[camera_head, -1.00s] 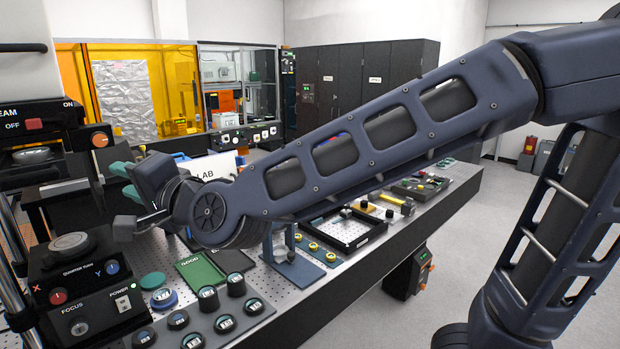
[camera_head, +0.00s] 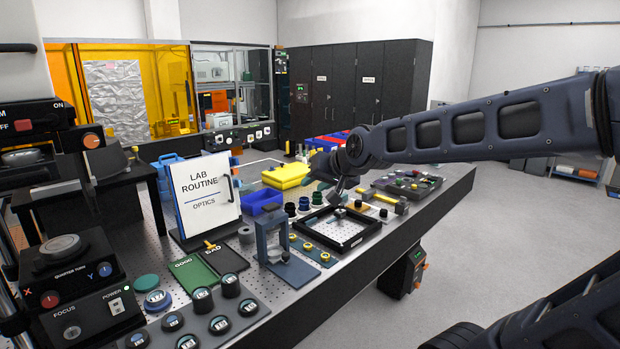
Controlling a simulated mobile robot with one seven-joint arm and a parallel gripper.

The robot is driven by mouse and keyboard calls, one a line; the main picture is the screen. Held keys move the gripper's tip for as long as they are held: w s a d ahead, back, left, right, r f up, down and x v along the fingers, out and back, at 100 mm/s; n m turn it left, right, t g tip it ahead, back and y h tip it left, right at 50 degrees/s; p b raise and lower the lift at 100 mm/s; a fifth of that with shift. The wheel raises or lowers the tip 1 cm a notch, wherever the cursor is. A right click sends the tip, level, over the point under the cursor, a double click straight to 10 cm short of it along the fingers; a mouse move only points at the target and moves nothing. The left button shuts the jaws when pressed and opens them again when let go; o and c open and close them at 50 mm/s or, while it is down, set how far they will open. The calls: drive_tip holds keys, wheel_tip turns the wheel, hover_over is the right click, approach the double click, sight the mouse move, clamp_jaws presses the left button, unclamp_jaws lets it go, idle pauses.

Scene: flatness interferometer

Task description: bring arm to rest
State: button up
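My arm (camera_head: 470,127) reaches in from the right edge over the far part of the optics bench. My gripper (camera_head: 336,192) hangs at its end, above and just behind the black square tray (camera_head: 372,233). It is small and dark here, partly merged with the wrist, and I cannot make out whether its fingers are apart or together. I see nothing clearly held in it. I cannot tell how far above the bench the gripper is.
The LAB ROUTINE sign (camera_head: 203,192), blue stand (camera_head: 274,240), yellow box (camera_head: 286,175) and blue bin (camera_head: 261,202) stand near the bench middle. Green GOOD (camera_head: 193,273) and black BAD (camera_head: 226,262) pads lie in front. The control box (camera_head: 75,290) is at left.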

drive_tip(key=s+d+f+g+h, duration=0.2)
drive_tip(key=s+d+f+h, duration=0.1)
drive_tip(key=d, duration=1)
drive_tip(key=s+d+f+m+g+h, duration=0.1)
drive_tip(key=s+d+f+h, duration=0.2)
drive_tip(key=d, duration=1)
drive_tip(key=shift+s+d+f+g, duration=0.2)
drive_tip(key=shift+s+f+g, duration=0.3)
drive_tip(key=shift+s, duration=0.35)
